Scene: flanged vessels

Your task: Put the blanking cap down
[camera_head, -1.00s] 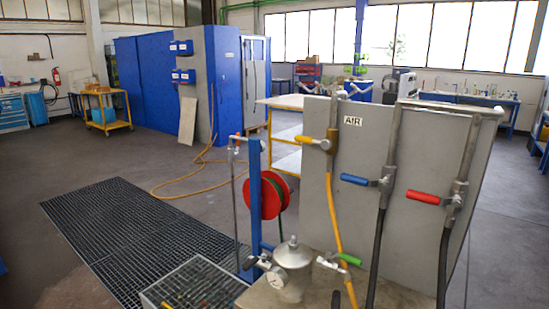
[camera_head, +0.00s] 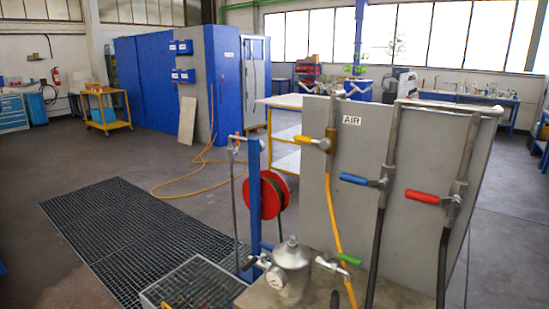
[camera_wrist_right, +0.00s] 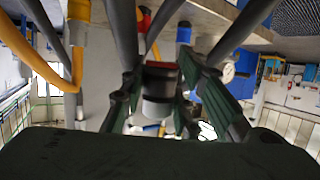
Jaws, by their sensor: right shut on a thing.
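My right gripper (camera_wrist_right: 160,98) shows in the right wrist view, with its two dark fingers closed on a short grey cylindrical piece with a dark and red end. This piece, likely the blanking cap (camera_wrist_right: 157,107), sits between the fingers. Its far side is hidden, and I cannot tell how far it is from any surface. A metal flanged vessel (camera_head: 292,266) with a knob on top stands at the bottom middle of the head view. My left gripper is in neither view.
A pressure gauge (camera_head: 277,279) is beside the vessel. A grey panel (camera_head: 400,150) behind it carries a yellow valve handle (camera_head: 313,141), a blue handle (camera_head: 354,180), a red handle (camera_head: 422,197) and hoses. A grating tray (camera_head: 193,285) is left of the vessel.

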